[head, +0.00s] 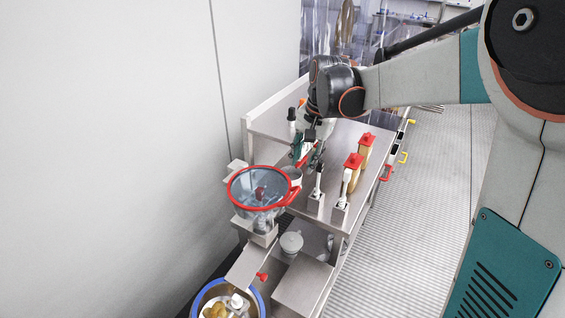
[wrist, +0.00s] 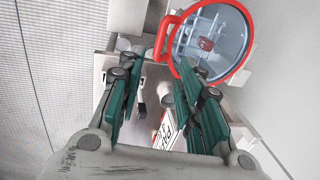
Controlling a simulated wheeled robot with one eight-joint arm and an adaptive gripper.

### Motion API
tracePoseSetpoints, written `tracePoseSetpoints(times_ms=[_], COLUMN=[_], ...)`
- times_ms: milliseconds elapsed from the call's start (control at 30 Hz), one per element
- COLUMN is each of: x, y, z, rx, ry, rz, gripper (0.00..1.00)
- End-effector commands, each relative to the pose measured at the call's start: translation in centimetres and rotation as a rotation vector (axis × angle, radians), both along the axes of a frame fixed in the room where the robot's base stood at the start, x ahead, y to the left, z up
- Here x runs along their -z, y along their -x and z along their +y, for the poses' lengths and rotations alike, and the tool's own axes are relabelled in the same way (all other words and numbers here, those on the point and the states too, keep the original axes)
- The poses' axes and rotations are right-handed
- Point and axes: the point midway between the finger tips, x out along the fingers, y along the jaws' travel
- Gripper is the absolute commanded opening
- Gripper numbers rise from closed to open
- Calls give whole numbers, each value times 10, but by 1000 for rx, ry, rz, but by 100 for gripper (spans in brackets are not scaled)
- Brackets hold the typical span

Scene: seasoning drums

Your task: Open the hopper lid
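The hopper (head: 262,213) is a clear bowl on a grey stand, left of centre in the head view. Its round transparent lid (head: 242,190) has a red rim, a red piece at its middle and a red handle (head: 293,193) at the right side. The lid appears to lie flat over the bowl. In the wrist view the lid (wrist: 225,58) is at upper right, partly behind my right finger. My gripper (head: 306,158) is up and right of the lid, apart from it. In the wrist view my gripper (wrist: 160,66) has its fingers spread with nothing held.
A steel table (head: 265,125) carries bottles and two tan containers with red tops (head: 350,170). A grey lidded pot (head: 291,243) stands below the hopper. A blue-rimmed drum (head: 205,293) is at the bottom. A wall closes the left side; floor is clear at right.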

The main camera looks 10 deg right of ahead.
Motion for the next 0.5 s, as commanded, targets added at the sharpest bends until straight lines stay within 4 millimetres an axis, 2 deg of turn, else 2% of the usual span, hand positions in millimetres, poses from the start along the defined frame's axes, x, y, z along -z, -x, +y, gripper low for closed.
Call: tracePoseSetpoints(times_ms=[167, 267, 500], x=[6, 20, 65], y=[-5, -6, -12], z=[0, 2, 8], rx=[12, 11, 9], ry=[-5, -5, -4], rz=[11, 11, 10], gripper=[33, 33, 33])
